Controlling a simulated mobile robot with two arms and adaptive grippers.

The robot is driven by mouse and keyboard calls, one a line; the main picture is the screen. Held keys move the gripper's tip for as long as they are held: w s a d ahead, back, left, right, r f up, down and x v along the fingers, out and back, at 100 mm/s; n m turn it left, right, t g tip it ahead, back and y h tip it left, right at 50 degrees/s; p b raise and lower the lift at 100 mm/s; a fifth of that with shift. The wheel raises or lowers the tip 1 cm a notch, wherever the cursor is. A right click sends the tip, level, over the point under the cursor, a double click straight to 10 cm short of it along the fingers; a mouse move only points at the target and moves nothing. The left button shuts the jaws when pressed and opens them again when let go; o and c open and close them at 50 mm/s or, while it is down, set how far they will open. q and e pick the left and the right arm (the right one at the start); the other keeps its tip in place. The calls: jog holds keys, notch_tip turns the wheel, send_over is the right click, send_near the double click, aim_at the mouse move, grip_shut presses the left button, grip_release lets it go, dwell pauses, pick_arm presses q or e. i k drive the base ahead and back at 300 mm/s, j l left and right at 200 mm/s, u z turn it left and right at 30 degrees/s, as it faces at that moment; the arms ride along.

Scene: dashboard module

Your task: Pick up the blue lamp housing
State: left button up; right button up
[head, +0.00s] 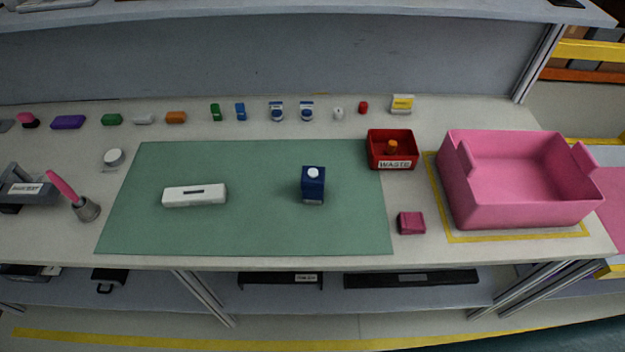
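The blue lamp housing (313,187) stands on the right part of the green mat (260,229). It is a small dark blue block with a round white spot on its top and a pale mark low on its front. Nothing touches it. Neither of my grippers shows in the head view.
A white module (195,195) lies on the mat's left part. A red WASTE bin (393,165) stands behind right, a magenta block (411,223) and large pink crate (520,212) further right. Several small parts line the back. A grey cup (87,211) stands left.

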aim_at(312, 178)
jog(key=j+z, duration=0.25)
jog(key=j, duration=0.3)
jog(key=k+j+z, duration=0.1)
jog(key=j+z, duration=0.15)
jog(key=j, duration=0.25)
jog(key=k+j+z, duration=0.25)
jog(key=j, duration=0.3)
jog(key=i, duration=0.1)
